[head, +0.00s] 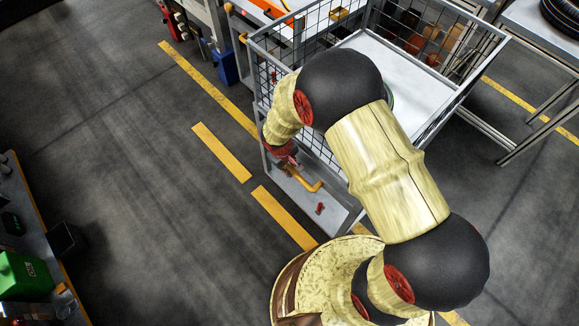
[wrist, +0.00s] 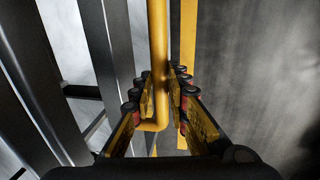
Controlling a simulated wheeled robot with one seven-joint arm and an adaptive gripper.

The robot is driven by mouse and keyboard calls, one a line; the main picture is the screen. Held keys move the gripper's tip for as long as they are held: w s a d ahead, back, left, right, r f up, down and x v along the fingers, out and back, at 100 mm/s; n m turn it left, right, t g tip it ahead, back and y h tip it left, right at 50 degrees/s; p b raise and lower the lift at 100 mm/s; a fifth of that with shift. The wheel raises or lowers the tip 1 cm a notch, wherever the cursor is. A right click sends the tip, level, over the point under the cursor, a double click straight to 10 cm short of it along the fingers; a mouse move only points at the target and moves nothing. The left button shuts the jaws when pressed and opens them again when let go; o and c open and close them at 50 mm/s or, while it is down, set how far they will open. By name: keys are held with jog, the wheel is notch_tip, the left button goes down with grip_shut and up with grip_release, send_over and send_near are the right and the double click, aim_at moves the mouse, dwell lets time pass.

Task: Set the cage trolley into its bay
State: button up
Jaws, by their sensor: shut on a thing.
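The cage trolley (head: 262,130) is a grey frame with wire mesh sides and a pale shelf, standing upright at the upper middle of the head view. A yellow handle (head: 308,183) sits on its near side and shows in the wrist view as an upright yellow bar (wrist: 157,40). My gripper (wrist: 159,88) is shut around this bar. In the head view my arm hides part of the trolley, and the fingers are hard to make out. Yellow floor stripes (head: 222,152) run along the trolley's left side; which of them bound the bay I cannot tell.
A workbench with a blue bin (head: 226,66) stands behind, at the upper left of the trolley. A metal-legged table (head: 545,35) with a tyre is close on the right. A bench with a green box (head: 24,275) is at lower left.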

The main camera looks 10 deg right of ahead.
jog(key=shift+d, duration=0.1)
grip_shut()
jog(key=w+d+p, duration=0.3)
jog(key=w+d, duration=0.6)
jog(key=d, duration=0.4)
jog(key=w+d+p, duration=0.3)
jog(key=w+d, duration=0.6)
jog(key=d, duration=0.5)
jog(key=shift+w, duration=0.15)
jog(key=shift+d, duration=0.1)
jog(key=o, duration=0.6)
grip_release()
jog(key=shift+w+d, duration=0.1)
jog(key=shift+w, duration=0.05)
jog(key=shift+o, duration=1.2)
jog(key=r, duration=0.4)
jog(key=s+a+r, duration=0.1)
jog(key=r, duration=0.2)
jog(key=a+r, duration=0.1)
jog(key=r, duration=0.3)
jog(key=shift+s+r, duration=0.2)
jog(key=shift+r, duration=0.15)
